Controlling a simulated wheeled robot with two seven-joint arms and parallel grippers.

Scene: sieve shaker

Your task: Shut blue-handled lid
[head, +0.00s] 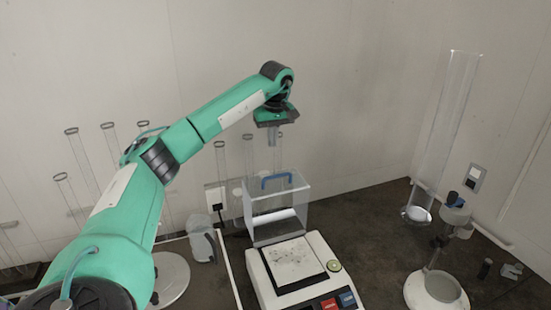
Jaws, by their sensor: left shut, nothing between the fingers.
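The clear, box-shaped lid (296,203) with a blue handle (277,180) stands raised at the back of a white balance (318,245). The balance's flat top with its dark-edged plate (292,262) is uncovered in front of the lid. My left gripper (272,140) is above the blue handle in the picture, fingers pointing down, shut and empty. It appears apart from the handle; the exact depth between them is hard to tell. My right gripper is not in view.
Several clear tubes (110,140) stand behind my left arm. A clear jug (202,246) is left of the balance. At right are a tall clear cylinder (445,130) and a white-based device (437,291). Dark counter (375,225) lies free between the balance and that device.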

